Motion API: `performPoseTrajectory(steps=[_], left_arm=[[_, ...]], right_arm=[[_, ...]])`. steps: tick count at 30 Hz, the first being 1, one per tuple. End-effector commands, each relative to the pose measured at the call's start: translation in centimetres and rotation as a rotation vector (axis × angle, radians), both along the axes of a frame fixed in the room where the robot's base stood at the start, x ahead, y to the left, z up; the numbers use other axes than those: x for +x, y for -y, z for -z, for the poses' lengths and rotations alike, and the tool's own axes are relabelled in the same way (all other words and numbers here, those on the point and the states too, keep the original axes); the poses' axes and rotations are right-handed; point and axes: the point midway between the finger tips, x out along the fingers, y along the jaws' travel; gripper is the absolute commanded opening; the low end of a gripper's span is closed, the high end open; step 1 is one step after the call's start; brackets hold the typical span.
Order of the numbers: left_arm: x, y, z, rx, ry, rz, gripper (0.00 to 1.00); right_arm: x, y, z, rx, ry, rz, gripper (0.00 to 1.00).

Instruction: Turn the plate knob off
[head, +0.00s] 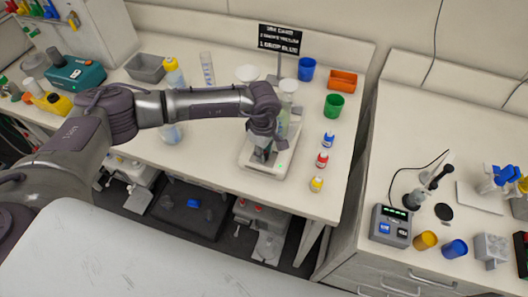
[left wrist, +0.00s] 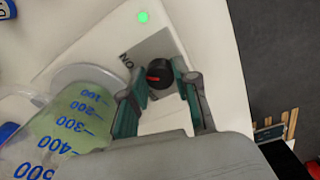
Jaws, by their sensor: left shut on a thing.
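The white plate device (head: 290,163) stands on the middle bench, with a flask of green liquid on top. In the left wrist view, its black knob (left wrist: 158,74) has a red pointer mark and sits on a grey panel with "ON" lettering beside the left finger. A green light (left wrist: 143,17) glows on the plate's front. My left gripper (head: 262,151) reaches down at the front of the plate. Its fingers (left wrist: 160,82) are shut on the knob, one on each side. In the head view the knob is hidden by the gripper. My right gripper is not in view.
The graduated flask (left wrist: 60,130) is close beside the left finger. Small bottles with blue, red and yellow caps (head: 322,160) stand right of the plate. Blue (head: 306,68) and green (head: 333,105) cups and an orange tray (head: 343,80) stand behind. A gap separates the right bench.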

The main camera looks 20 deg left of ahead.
Motion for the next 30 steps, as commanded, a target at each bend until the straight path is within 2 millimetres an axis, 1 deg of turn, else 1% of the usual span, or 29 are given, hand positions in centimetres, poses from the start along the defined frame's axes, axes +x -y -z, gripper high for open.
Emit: performPoseTrajectory(steps=[1, 8, 30], left_arm=[[0.1, 0.0, 0.3, -0.001, 0.002, -0.029, 0.00], [0.2, 0.0, 0.4, 0.000, 0.004, -0.219, 0.00], [0.2, 0.0, 0.4, 0.000, 0.004, -0.922, 0.00]], right_arm=[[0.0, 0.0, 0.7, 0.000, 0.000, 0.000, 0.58], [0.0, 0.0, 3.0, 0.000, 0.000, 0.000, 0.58], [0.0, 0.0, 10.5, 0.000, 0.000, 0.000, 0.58]])
